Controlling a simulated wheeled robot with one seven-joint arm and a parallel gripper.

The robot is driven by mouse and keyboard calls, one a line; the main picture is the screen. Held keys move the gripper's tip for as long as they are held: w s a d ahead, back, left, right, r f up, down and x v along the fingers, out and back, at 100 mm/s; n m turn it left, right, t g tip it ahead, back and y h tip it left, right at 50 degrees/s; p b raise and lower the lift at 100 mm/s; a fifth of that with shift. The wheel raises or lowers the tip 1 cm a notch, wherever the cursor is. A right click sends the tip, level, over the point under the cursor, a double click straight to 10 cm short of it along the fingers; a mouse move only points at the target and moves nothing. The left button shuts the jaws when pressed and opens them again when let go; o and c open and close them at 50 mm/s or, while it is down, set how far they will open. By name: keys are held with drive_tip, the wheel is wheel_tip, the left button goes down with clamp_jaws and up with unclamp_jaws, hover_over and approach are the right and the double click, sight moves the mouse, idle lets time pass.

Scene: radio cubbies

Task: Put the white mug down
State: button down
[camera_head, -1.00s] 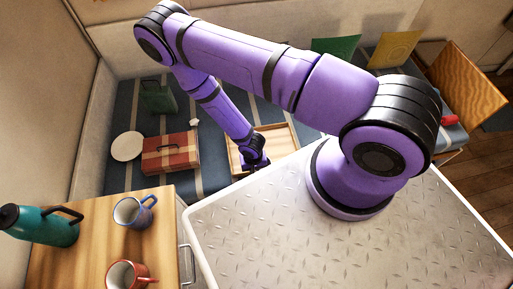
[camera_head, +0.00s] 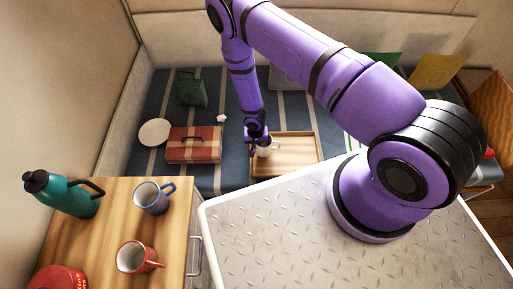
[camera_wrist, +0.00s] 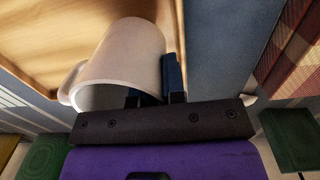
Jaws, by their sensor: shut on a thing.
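The white mug (camera_head: 265,151) is at the left side of the wooden tray (camera_head: 318,150), in my gripper (camera_head: 259,139). In the wrist view the mug (camera_wrist: 128,55) is large, its open mouth toward the camera and its handle to the left. My gripper (camera_wrist: 153,82) is shut on the mug's wall, with one finger outside and the other partly hidden in the mouth. The tray's bare wood (camera_wrist: 55,35) lies behind the mug. I cannot tell whether the mug touches the tray.
A red checked case (camera_head: 193,146), a white plate (camera_head: 154,132) and a green bag (camera_head: 190,92) lie left on the striped blue bench. A wooden counter holds a teal flask (camera_head: 68,198), a blue-rimmed mug (camera_head: 150,198) and a red mug (camera_head: 133,258). The tray's right part is clear.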

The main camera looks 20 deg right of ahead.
drive_tip(key=shift+s+f, duration=0.15)
drive_tip(key=shift+f, duration=1.35)
drive_tip(key=shift+f, duration=0.1)
drive_tip(key=c, duration=1.2)
unclamp_jaws()
wheel_tip(320, 180, up, 12)
drive_tip(key=shift+a+r, duration=0.1)
drive_tip(key=shift+w+r, duration=0.1)
drive_tip(key=shift+w, duration=0.1)
